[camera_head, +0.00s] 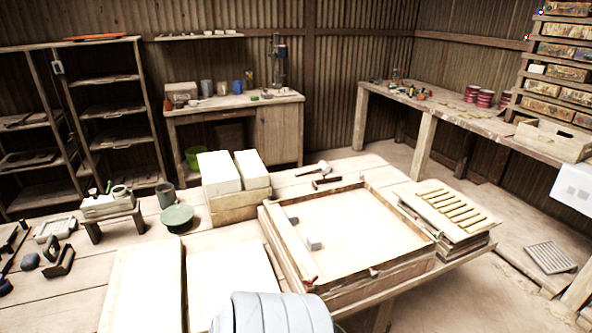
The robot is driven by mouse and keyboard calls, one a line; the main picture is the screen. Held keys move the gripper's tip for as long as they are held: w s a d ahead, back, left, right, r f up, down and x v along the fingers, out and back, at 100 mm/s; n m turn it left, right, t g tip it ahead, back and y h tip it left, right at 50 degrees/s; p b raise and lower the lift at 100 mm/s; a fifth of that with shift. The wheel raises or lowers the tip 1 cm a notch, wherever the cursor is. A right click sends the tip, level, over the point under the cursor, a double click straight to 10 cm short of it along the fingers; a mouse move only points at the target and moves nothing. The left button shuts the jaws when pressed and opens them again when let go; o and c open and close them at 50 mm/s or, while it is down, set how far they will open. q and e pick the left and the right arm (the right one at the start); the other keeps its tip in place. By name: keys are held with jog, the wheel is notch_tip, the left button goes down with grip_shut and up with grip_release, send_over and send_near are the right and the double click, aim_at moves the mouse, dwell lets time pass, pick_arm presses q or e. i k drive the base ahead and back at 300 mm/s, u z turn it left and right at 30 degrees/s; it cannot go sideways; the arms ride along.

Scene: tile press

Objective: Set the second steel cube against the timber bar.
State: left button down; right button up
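The wide wooden tray (365,222) sits on the table with a pale, flat inside. The timber bar (290,245) lies along its left side. One small steel cube (292,220) is at the bar's right face, toward the far end, and appears to touch it. A second grey steel cube (314,243) stands nearer to me, right of the bar. A narrow gap seems to separate it from the bar, but contact is hard to judge. Neither of my grippers is in view. A pale grey rounded part at the bottom edge is probably my own arm.
White blocks (218,174) on a wooden stand are behind the tray's left side. A mallet (313,170) lies behind it. A stack with slatted strips (447,210) is to the right. Pale boards (143,285) lie at front left, near a green bowl (177,217).

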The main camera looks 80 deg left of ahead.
aim_at(313, 242)
jog(key=u, duration=1.45)
